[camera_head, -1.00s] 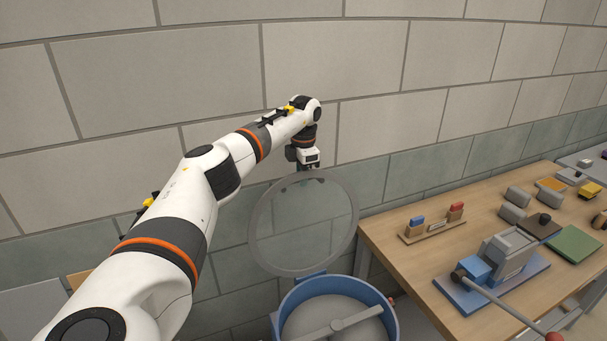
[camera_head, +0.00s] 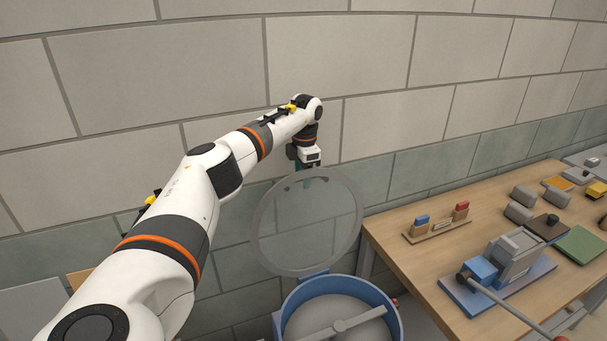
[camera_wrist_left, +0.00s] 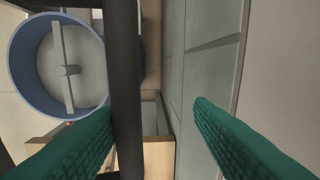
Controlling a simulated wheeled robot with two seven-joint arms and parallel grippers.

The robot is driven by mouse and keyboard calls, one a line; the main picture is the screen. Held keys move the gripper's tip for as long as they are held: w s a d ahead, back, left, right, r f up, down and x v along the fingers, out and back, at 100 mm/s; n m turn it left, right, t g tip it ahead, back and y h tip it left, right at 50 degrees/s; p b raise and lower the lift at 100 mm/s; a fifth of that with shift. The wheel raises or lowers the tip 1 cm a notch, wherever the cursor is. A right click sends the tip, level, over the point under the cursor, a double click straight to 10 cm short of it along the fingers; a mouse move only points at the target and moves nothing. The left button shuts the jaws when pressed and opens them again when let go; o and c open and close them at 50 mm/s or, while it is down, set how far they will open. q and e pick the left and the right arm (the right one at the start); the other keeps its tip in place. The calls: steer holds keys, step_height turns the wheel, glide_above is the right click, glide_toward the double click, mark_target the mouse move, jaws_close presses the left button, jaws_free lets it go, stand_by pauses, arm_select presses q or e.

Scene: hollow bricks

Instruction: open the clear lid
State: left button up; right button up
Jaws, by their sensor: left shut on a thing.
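The clear lid (camera_head: 306,225) is a round see-through disc with a grey rim. It stands raised, near upright, at the back edge of the blue round drum (camera_head: 397,314), joined by a blue hinge piece. The drum's mouth is open and shows a grey mixing bar inside; the drum also shows in the left wrist view (camera_wrist_left: 18,85). My left gripper (camera_head: 305,180) is at the lid's top edge, shut on the lid. In the left wrist view, a dark bar crosses close to its green fingers (camera_wrist_left: 153,108); the exact contact is not clear. My right gripper is out of view.
A wooden table (camera_head: 400,265) stands to the right with a blue-based press (camera_head: 500,265), a stand with blue and red pieces (camera_head: 436,228), several grey blocks and a green plate (camera_head: 582,247). A block wall (camera_head: 340,50) rises close behind the lid and arm.

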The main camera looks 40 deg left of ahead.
arm_select(q)
steer(key=shift+a+r, duration=0.2)
steer(key=shift+r, duration=0.15)
step_height(320, 180, up, 11)
steer(key=d+b, duration=0.1)
steer(key=b, duration=0.2)
steer(key=shift+s+r+b, duration=0.15)
steer(key=shift+r+b, duration=0.05)
steer(key=shift+b, duration=0.1)
steer(key=shift+d, duration=0.1)
